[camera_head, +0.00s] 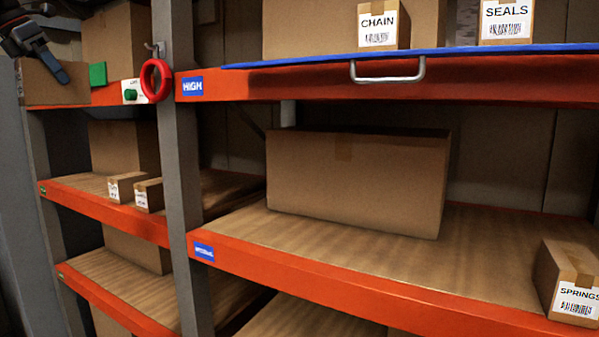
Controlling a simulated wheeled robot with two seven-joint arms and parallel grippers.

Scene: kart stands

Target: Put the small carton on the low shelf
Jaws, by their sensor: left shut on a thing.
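My left gripper (47,58) is at the top left, in front of the upper left shelf. It is shut on a brown carton (48,88), with one dark finger with a blue tip lying across the carton's near face. The carton's label is not visible. The low shelf (128,283) shows as a wooden board with an orange front beam at the bottom left. Another low board (305,318) shows at the bottom edge, mostly cut off. My right gripper is not in view.
A large box (355,180) and a SPRINGS carton (570,280) stand on the middle shelf (330,258). CHAIN (383,25) and SEALS (505,22) cartons stand above the HIGH beam. A grey post (180,140) with a red ring (148,80) divides the bays. Two small cartons (126,186) stand left.

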